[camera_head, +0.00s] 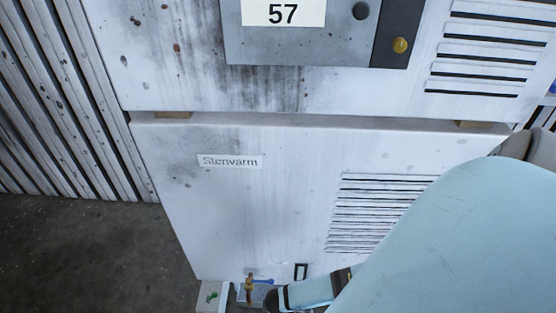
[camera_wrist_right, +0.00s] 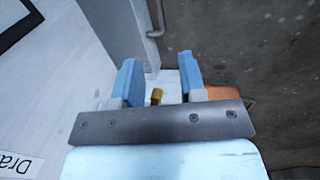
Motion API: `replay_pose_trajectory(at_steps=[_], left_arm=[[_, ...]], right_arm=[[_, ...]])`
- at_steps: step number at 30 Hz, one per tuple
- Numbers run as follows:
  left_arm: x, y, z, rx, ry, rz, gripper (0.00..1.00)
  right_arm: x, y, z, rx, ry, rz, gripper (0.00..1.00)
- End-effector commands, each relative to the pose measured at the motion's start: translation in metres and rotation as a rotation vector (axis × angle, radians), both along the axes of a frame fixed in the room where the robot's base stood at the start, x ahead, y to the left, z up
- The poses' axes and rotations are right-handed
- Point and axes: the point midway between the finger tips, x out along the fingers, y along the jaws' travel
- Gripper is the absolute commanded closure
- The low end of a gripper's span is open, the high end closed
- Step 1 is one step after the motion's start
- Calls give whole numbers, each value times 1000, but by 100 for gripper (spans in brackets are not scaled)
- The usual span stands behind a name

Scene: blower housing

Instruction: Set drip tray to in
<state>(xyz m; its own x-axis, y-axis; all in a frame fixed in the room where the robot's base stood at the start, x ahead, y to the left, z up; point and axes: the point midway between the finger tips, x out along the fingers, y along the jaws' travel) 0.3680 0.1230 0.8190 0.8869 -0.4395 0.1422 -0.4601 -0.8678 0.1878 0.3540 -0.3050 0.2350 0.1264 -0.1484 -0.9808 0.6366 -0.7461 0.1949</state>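I cannot clearly make out the drip tray. A pale flat surface (camera_wrist_right: 166,84) shows between my right gripper's fingers in the right wrist view, and I cannot tell whether it is the tray. My right gripper (camera_wrist_right: 160,76) is open, its two blue fingers apart, low by the cabinet front. A brass tap (camera_head: 249,289) stands at the cabinet's foot in the head view. A small yellow piece (camera_wrist_right: 156,96) shows between the finger bases, perhaps that tap. Whether the fingers touch anything is unclear. My left gripper is in neither view.
The white cabinet (camera_head: 250,220) has a "Stenvarm" label (camera_head: 230,161) and louvred vents (camera_head: 375,212). A green-topped part (camera_head: 212,296) sits by its lower left corner. An orange object (camera_wrist_right: 232,108) is partly hidden behind my gripper. Open floor (camera_head: 90,250) lies left, beside a ribbed wall (camera_head: 70,100).

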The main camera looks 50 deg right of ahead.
Motion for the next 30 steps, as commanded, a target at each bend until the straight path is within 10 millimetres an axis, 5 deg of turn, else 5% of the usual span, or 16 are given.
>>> replay_pose_trajectory(at_steps=[4,8,15,24,30], left_arm=[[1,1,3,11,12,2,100],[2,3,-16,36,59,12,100],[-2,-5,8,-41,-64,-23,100],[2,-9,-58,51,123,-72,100],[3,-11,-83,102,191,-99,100]], right_arm=[[-7,-7,3,-4,2,1,62],[-11,-9,-3,0,0,0,62],[-6,-14,-37,-2,-1,0,62],[2,-23,-102,-1,-1,0,62],[6,-28,-128,-1,0,0,62]])
